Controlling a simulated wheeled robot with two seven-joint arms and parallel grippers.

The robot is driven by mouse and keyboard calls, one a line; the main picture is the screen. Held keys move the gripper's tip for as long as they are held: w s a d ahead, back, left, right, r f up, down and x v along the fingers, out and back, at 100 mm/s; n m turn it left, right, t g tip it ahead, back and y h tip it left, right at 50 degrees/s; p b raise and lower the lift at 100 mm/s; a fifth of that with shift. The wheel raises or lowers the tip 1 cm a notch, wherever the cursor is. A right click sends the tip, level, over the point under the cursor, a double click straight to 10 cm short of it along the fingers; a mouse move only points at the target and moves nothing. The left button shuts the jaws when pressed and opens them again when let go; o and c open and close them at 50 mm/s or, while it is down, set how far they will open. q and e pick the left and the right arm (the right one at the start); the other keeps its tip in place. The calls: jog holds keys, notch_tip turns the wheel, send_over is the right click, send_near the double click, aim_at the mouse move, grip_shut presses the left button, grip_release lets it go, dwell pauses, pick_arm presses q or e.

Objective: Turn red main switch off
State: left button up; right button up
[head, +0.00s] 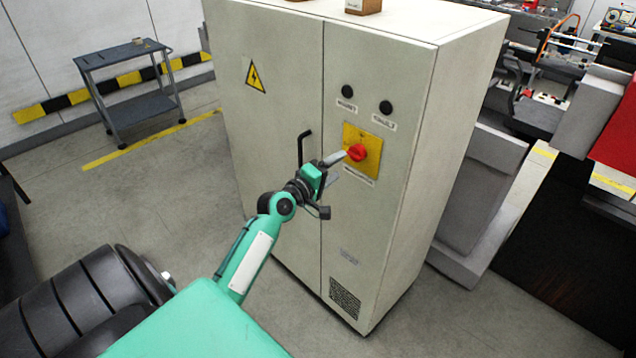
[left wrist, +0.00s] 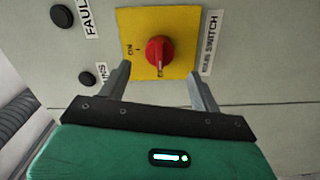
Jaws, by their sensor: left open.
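The red main switch (head: 357,152) is a rotary knob on a yellow plate (head: 372,138) on the right door of a beige cabinet. In the left wrist view the red knob (left wrist: 160,52) sits on the yellow plate (left wrist: 185,22), with "ON" printed to its left and another, partly hidden mark below it. I cannot tell its exact setting. My left gripper (head: 338,168) is open in front of the switch, one finger overlapping the plate's left edge in the head view. In the left wrist view its fingers (left wrist: 158,70) stand apart below the knob, with nothing between them.
The beige cabinet (head: 280,60) has two black buttons (head: 347,92) above the switch and a black door handle (head: 303,148) left of my gripper. A grey trolley (head: 125,55) stands far left. Grey machine blocks (head: 490,170) stand right of the cabinet. The floor before the cabinet is clear.

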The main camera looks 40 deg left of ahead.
pick_arm(q)
jog(key=s+b, duration=0.1)
jog(key=s, duration=0.5)
jog(key=shift+s+a, duration=0.25)
notch_tip(320, 180, down, 22)
jog(key=m+g+y, duration=0.1)
jog(key=m+g, duration=0.1)
jog(key=g, duration=0.2)
jog(key=s+d+f+m+g, duration=0.25)
jog(key=s+f, duration=0.25)
jog(key=f, duration=0.6)
jog(key=s+d+f+m+g, duration=0.25)
jog(key=s+f, duration=0.25)
jog(key=f, duration=0.7)
jog(key=s+d+f+m+g, duration=0.2)
jog(key=s+d+f, duration=0.2)
jog(key=s+f, duration=0.45)
jog(key=s+d+f+m+g, duration=0.2)
jog(key=s+d+f, duration=0.2)
jog(key=s+f, duration=0.45)
jog(key=s+d+f+m+g, duration=0.2)
jog(key=s+f+m, duration=0.1)
jog(key=s, duration=0.7)
jog(key=s+d+f+m+g, duration=0.2)
jog(key=s+f+m, duration=0.1)
jog(key=s, duration=0.7)
jog(key=shift+s+d+f, duration=0.15)
jog(key=shift+f, duration=0.25)
